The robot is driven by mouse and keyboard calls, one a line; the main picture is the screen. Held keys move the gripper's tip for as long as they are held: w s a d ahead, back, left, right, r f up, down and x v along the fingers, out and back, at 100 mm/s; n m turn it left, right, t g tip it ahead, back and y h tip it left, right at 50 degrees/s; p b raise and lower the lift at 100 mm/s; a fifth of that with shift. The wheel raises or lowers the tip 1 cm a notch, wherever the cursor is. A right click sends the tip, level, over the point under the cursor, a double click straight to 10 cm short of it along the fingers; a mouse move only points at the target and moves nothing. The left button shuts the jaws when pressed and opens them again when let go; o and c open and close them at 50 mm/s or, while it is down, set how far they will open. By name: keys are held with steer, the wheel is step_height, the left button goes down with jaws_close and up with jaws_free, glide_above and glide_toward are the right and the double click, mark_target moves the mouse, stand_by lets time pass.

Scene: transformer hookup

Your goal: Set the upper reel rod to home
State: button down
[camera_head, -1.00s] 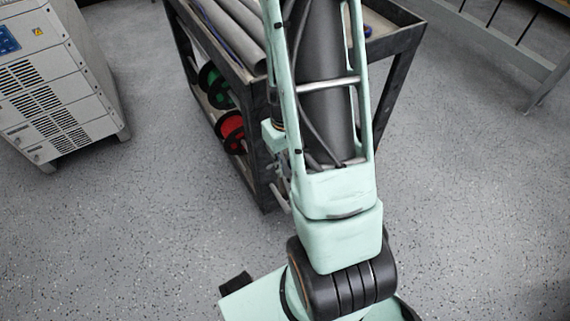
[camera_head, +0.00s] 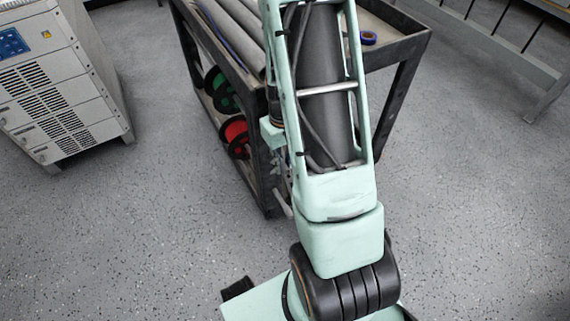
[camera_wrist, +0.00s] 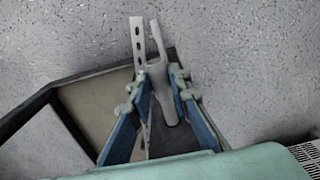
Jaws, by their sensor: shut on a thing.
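My gripper (camera_wrist: 158,78) shows in the wrist view, with its blue and pale green fingers closed around a grey rod (camera_wrist: 161,72). The rod narrows and bends at its far end, beside a perforated metal strip (camera_wrist: 139,42). It may be the upper reel rod, but its link to a reel is hidden. A green reel (camera_head: 221,92) and a red reel (camera_head: 237,136) sit on the side of the dark cart (camera_head: 262,150). A pale rod end (camera_head: 283,205) shows low beside the cart's near leg.
Grey tubes (camera_head: 232,42) lie on the cart top, and a roll of blue tape (camera_head: 369,38) lies at its right. A white cabinet (camera_head: 50,90) stands at the left. The speckled floor between is clear.

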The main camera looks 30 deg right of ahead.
steer(key=c, duration=1.8)
jaws_free()
steer(key=shift+w, duration=0.1)
steer(key=shift+o, duration=0.2)
step_height(320, 180, up, 12)
